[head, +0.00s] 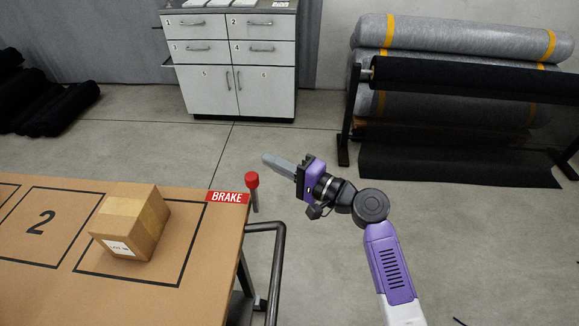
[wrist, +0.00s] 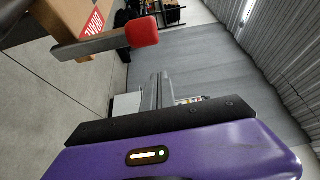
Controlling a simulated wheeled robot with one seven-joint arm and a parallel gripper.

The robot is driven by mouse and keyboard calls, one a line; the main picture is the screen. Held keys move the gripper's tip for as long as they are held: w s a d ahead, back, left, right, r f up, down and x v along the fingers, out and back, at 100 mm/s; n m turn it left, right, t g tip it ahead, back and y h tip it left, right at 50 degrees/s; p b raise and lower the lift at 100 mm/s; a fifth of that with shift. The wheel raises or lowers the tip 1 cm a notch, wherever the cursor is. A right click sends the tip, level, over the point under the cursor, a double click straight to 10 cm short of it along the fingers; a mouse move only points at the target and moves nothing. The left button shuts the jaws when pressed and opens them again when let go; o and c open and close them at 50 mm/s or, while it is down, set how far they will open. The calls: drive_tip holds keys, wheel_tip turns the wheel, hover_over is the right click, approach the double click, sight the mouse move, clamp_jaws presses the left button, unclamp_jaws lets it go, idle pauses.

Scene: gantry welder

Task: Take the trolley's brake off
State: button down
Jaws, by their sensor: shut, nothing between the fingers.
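The trolley (head: 205,270) has a brown top at the lower left, with a red BRAKE label (head: 228,197) at its far right corner. Beside the label the brake lever (head: 252,181) stands roughly upright, a red knob on a grey bar. My gripper (head: 268,159) is shut and empty, above and to the right of the knob in the head view, its fingers pointing left and apart from the lever. In the wrist view the lever's red knob (wrist: 142,32) is up and left of my shut fingers (wrist: 158,80), with clear space between. The lever's lower end is hidden in the head view.
A cardboard box (head: 130,225) sits on the trolley top. A dark push handle (head: 277,255) sticks out at the trolley's right end. A white drawer cabinet (head: 237,60) stands behind, and fabric rolls (head: 455,75) lie on a rack at right. The floor between is clear.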

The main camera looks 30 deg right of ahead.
sight(255, 184)
drive_tip(key=shift+s+a+p, duration=0.35)
drive_tip(key=shift+s+a, duration=0.2)
drive_tip(key=shift+a, duration=0.25)
drive_tip(key=shift+s+a+p, duration=0.35)
drive_tip(key=shift+s+a, duration=0.2)
drive_tip(key=shift+a, duration=0.2)
drive_tip(key=shift+f, duration=0.1)
drive_tip(key=s+n+b, duration=0.1)
drive_tip(key=b, duration=0.2)
drive_tip(key=s+a+n+t+b, duration=0.1)
drive_tip(key=b, duration=0.3)
drive_tip(key=s+a+n+y+b, duration=0.1)
drive_tip(key=b, duration=0.3)
drive_tip(key=shift+s+a+f+n, duration=0.1)
drive_tip(key=shift+a+f+n, duration=0.15)
drive_tip(key=shift+f+n, duration=0.1)
drive_tip(key=n+b, duration=0.1)
drive_tip(key=b, duration=0.2)
drive_tip(key=s+n+y+b, duration=0.1)
drive_tip(key=b, duration=0.2)
drive_tip(key=a+n+t+y+b, duration=0.1)
drive_tip(key=b, duration=0.2)
drive_tip(key=shift+s+n, duration=0.35)
drive_tip(key=shift+r, duration=0.1)
